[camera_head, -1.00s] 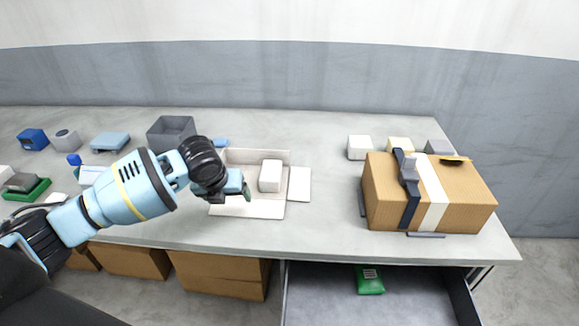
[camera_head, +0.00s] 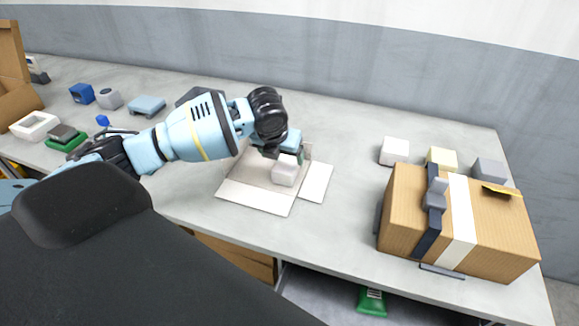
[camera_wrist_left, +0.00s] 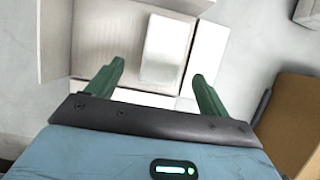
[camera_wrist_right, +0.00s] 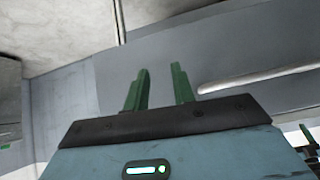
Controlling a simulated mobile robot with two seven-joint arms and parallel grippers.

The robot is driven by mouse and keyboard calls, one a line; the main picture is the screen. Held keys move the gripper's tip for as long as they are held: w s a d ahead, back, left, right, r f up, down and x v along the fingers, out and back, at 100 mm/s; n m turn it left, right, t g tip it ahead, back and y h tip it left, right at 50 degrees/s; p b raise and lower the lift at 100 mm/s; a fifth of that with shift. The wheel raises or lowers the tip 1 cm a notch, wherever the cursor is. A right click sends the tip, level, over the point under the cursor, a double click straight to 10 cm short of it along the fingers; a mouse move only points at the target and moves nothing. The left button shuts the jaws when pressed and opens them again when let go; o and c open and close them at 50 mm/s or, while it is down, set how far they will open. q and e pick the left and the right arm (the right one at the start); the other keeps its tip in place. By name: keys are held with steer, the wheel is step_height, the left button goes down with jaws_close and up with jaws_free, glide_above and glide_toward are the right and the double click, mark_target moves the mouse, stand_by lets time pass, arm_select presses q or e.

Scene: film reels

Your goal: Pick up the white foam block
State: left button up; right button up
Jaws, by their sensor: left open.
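A white block (camera_head: 285,170), which looks like the foam block, stands in the shallow open white carton (camera_head: 255,197) on the bench. My left gripper (camera_head: 283,155) is open at the far side of this block and close to it in the head view. In the left wrist view, the block (camera_wrist_left: 165,48) lies ahead between the two spread green fingers (camera_wrist_left: 158,72), with no clear contact. My right gripper (camera_wrist_right: 160,70) has its fingers apart with nothing between them. It shows only in the right wrist view.
Another white block (camera_head: 395,150), a cream block (camera_head: 441,157) and a grey block (camera_head: 488,170) stand behind a taped cardboard box (camera_head: 400,215) at right. Small blue and grey items lie at left. Bare bench lies between carton and box.

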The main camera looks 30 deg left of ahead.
mark_target(286, 162)
arm_select(q)
steer(key=shift+w+b+x, duration=0.15)
steer(key=shift+x, duration=1.7)
steer(key=shift+w+b+x, duration=0.15)
steer(key=shift+x, duration=1.75)
steer(key=shift+d+r, duration=0.15)
steer(key=shift+d, duration=0.05)
steer(key=shift+f, duration=0.25)
steer(key=c, duration=1)
steer(key=shift+c, duration=0.3)
steer(key=shift+r, duration=0.15)
